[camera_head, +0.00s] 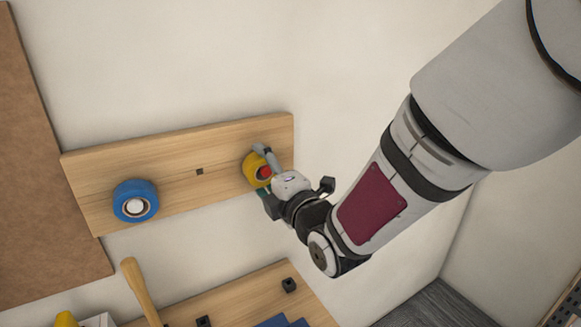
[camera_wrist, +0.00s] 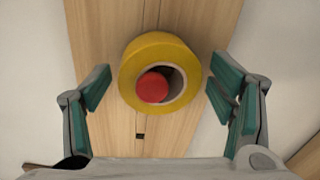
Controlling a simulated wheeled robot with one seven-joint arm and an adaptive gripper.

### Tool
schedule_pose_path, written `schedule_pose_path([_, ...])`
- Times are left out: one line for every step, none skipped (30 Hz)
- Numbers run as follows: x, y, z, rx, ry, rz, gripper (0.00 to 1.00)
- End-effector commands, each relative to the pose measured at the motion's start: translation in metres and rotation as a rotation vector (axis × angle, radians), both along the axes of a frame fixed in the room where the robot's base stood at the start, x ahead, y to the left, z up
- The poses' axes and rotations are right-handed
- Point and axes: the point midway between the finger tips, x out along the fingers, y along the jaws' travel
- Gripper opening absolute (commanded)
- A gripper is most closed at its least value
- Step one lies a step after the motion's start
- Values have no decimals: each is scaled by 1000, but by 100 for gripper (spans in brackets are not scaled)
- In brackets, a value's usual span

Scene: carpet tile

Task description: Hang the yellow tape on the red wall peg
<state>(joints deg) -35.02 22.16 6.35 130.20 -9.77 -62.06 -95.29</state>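The yellow tape (camera_wrist: 160,46) is a ring around the red wall peg (camera_wrist: 152,87) in the wrist view. The peg's round red end shows inside the tape's hole, off toward the lower left of it. In the head view the tape (camera_head: 250,170) sits at the right end of the wooden wall board, with the red peg (camera_head: 265,173) partly showing. My gripper (camera_wrist: 158,82) is open, with one green-padded finger on each side of the tape and a visible gap to both. In the head view my gripper (camera_head: 263,170) partly covers the tape.
A blue tape roll (camera_head: 122,201) hangs around a whitish peg at the left of the wooden board (camera_head: 165,157). A lower board (camera_head: 248,291) holds a wooden-handled tool (camera_head: 140,290) and dark pegs. A brown panel (camera_head: 40,180) stands at the left. The wall above is clear.

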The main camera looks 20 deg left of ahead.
Motion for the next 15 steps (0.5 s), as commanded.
schedule_pose_path([0, 0, 1, 1, -1, 0, 78])
schedule_pose_path([0, 0, 1, 1, -1, 0, 78])
schedule_pose_path([0, 0, 1, 2, -1, 0, 78])
schedule_pose_path([0, 0, 1, 2, -1, 0, 78])
schedule_pose_path([0, 0, 1, 2, -1, 0, 78])
schedule_pose_path([0, 0, 1, 2, -1, 0, 78])
schedule_pose_path([0, 0, 1, 2, -1, 0, 78])
schedule_pose_path([-1, -1, 1, 2, -1, 0, 78])
schedule_pose_path([-2, -2, 1, 1, -1, 0, 78])
schedule_pose_path([-3, -4, 1, 1, -1, 0, 78])
schedule_pose_path([-5, -6, 1, 1, -1, -1, 78])
schedule_pose_path([-8, -10, 1, 1, -2, -1, 78])
schedule_pose_path([-11, -14, 1, 1, -2, -1, 78])
schedule_pose_path([-14, -17, 1, 1, -2, -1, 78])
schedule_pose_path([-19, -23, 1, -1, -1, -1, 78])
